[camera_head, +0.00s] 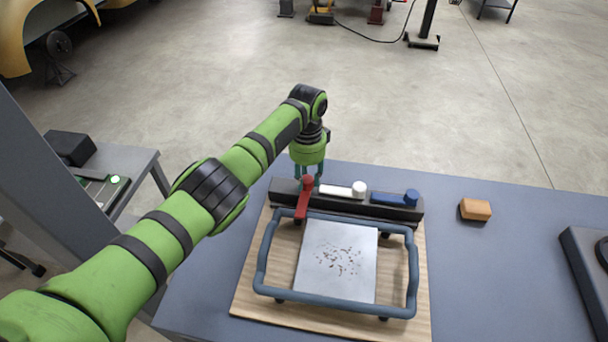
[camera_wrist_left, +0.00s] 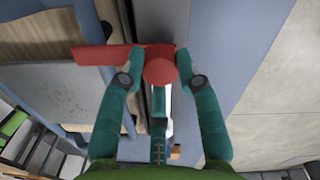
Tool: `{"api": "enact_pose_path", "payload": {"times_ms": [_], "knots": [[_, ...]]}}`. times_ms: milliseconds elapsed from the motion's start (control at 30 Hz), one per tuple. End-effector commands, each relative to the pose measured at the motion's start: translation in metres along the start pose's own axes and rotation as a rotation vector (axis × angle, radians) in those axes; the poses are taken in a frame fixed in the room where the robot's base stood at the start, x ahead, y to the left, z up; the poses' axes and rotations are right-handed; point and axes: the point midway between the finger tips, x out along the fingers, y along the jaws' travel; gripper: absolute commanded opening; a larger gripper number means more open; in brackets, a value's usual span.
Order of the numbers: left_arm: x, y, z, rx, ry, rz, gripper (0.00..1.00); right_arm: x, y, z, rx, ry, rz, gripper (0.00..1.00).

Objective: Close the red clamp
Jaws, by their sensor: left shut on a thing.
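The red clamp (camera_head: 302,207) sits at the left end of a dark bar (camera_head: 395,211). Its arm points toward the near side, reaching over the edge of the blue-grey tube frame (camera_head: 262,262). My left gripper (camera_head: 307,178) points down at its round knob, at the bar's left end. In the left wrist view the red clamp (camera_wrist_left: 105,55) shows its arm going left, and the fingers of my left gripper (camera_wrist_left: 160,62) are closed on both sides of the knob. My right gripper is not in view.
A white clamp (camera_head: 338,191) and a blue clamp (camera_head: 390,198) lie along the same bar. A speckled metal plate (camera_head: 340,285) lies within the frame, on a wooden board (camera_head: 243,296). An orange-brown block (camera_head: 475,209) sits to the right on the blue table (camera_head: 500,270).

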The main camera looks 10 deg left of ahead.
Motion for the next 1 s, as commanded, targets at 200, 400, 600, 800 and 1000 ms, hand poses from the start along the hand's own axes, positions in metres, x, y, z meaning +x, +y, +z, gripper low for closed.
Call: {"api": "enact_pose_path", "payload": {"times_ms": [200, 400, 600, 800, 1000], "knots": [[0.0014, 0.0014, -0.0002, -0.031, -0.002, 0.004, 0.0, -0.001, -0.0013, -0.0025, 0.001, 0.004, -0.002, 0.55], [0.0017, 0.0012, -0.0001, -0.035, -0.002, 0.004, 0.0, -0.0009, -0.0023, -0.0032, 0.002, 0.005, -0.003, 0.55], [0.0016, 0.0012, -0.0001, -0.035, -0.002, 0.004, 0.42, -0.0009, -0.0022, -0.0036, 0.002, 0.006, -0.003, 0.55], [0.001, 0.0007, -0.0003, -0.033, -0.001, 0.002, 0.58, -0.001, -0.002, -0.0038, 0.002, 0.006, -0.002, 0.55], [-0.0012, 0.0002, -0.0008, -0.031, 0.001, 0.0, 0.58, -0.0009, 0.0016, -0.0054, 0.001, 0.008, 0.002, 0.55]]}}
